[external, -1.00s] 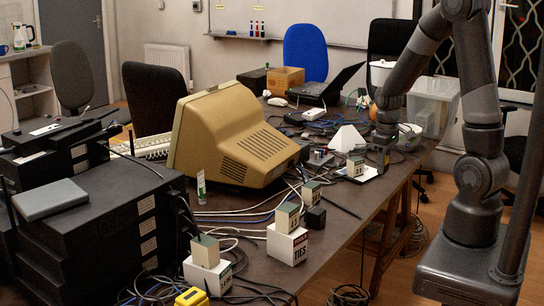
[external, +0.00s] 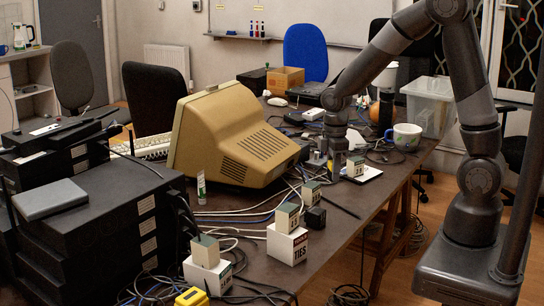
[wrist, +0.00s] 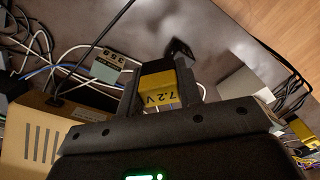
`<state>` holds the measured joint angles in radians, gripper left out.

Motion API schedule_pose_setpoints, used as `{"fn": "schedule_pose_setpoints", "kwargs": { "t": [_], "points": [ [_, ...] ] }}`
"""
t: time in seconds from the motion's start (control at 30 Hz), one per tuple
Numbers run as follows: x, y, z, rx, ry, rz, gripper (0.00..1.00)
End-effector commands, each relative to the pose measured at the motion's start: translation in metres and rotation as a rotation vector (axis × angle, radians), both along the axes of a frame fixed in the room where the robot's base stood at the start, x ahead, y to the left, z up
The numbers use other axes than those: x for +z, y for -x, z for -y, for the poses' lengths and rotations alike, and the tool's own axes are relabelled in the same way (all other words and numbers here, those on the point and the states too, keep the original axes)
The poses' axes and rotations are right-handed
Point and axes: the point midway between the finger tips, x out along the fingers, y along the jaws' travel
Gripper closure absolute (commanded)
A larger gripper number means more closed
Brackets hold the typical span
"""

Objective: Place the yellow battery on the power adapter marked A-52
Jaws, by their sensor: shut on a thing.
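My gripper (wrist: 158,82) is shut on the yellow battery (wrist: 163,98), which has a dark end and reads 7.2 V in the wrist view. In the external view my gripper (external: 337,165) points down over the table, right of the beige monitor; the battery is not clearly visible there. I cannot read the labels surely.
The beige monitor (external: 225,140) stands left of my gripper. Loose cables (external: 245,215) cross the table. A white mug (external: 406,136) and a clear bin (external: 430,105) are at the right. A yellow device (external: 192,298) lies at the front edge. White boxes (external: 287,244) support adapters.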

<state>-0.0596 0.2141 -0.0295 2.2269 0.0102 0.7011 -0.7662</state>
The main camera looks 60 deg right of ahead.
Motion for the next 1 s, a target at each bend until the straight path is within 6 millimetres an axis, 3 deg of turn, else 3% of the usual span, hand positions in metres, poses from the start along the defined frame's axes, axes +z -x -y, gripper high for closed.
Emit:
{"fn": "schedule_pose_setpoints", "kwargs": {
  "t": [0.1,0.33,0.47,0.73,1.0],
  "points": [
    [-0.017,-0.01,-0.026,0.004,0.001,-0.004,0.92],
    [-0.036,-0.023,-0.054,-0.001,0.0,0.0,0.92],
    [-0.041,-0.024,-0.057,-0.003,0.0,0.0,0.92],
    [-0.075,-0.023,-0.057,-0.003,0.001,-0.003,0.92],
    [-0.078,-0.024,-0.057,-0.003,0.0,0.001,0.92]
  ]
}}
